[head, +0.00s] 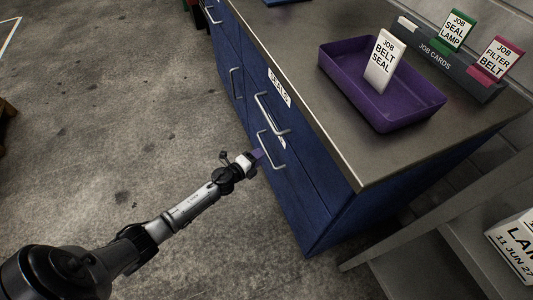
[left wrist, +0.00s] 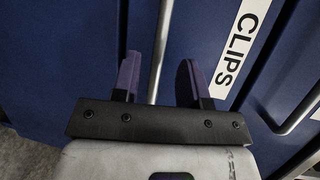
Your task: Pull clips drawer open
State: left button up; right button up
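The clips drawer is a blue drawer front with a white CLIPS label (left wrist: 238,48) in the left wrist view. Its metal bar handle (left wrist: 161,45) runs between the two fingers of my left gripper (left wrist: 157,80). The fingers are open, one on each side of the bar, with gaps showing. In the head view my left gripper (head: 257,155) is at the lower handle (head: 272,150) of the near cabinet column, below the SEALS drawer. The drawer front looks flush with the cabinet. My right gripper is not in view.
The upper drawer handle (head: 268,112) and SEALS label (head: 279,87) are just above. More handles (head: 235,84) lie farther along the cabinet. A purple tray (head: 405,112) with a BELT SEAL card (head: 381,62) stands on the countertop. The floor (head: 150,100) beside the cabinet is clear.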

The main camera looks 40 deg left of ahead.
aim_at(266, 151)
pick_arm(q)
jog(key=shift+w+d+f+b, duration=0.15)
jog(key=shift+w+b, duration=0.1)
jog(key=shift+w, duration=0.55)
jog(key=shift+w+f+b, duration=0.15)
jog(key=shift+w+b, duration=0.1)
jog(key=shift+w, duration=0.55)
jog(key=shift+w+d+f+b, duration=0.15)
jog(key=shift+w+b, duration=0.1)
jog(key=shift+w, duration=0.55)
jog(key=shift+c, duration=0.2)
grip_shut()
